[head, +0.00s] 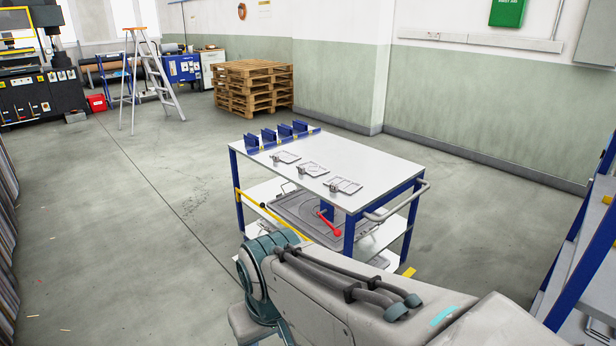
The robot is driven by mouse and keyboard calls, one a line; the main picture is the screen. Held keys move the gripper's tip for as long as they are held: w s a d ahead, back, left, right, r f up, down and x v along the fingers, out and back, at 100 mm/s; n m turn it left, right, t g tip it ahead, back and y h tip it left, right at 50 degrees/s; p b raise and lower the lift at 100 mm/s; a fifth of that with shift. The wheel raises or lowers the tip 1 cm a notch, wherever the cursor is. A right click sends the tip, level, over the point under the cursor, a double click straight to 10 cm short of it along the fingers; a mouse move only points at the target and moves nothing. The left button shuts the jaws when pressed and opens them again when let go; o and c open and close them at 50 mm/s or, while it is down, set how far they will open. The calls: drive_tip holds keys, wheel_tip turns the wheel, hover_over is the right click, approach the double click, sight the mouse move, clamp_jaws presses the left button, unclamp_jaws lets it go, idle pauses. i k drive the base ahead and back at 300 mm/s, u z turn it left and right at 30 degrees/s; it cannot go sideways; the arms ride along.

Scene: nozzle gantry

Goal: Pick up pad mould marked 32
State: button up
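A white-topped cart with blue legs (372,158) stands in the middle of the room. Three flat, light grey pieces that look like pad moulds lie in a row on its top: a far one (286,157), a middle one (314,169) and a near one (347,186). Each has a small grey block at its left end. No number is readable at this size, so I cannot tell which is marked 32. My arm crosses the bottom of the head view, in front of the cart. My gripper is not visible.
Several blue holders (268,135) line the cart's back left edge. The lower shelf carries a large grey plate (300,210) and a red-handled part (328,224). A blue rack (580,235) stands at right. Stacked pallets (254,88) and a stepladder (150,75) are behind. Floor left is clear.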

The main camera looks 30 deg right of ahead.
sight(312, 168)
drive_tip(key=z, duration=0.35)
drive_tip(key=k, duration=0.8)
drive_tip(key=u, duration=0.35)
drive_tip(key=i, duration=1.55)
drive_tip(key=z, duration=0.85)
drive_tip(key=i, duration=0.3)
drive_tip(key=z, duration=0.25)
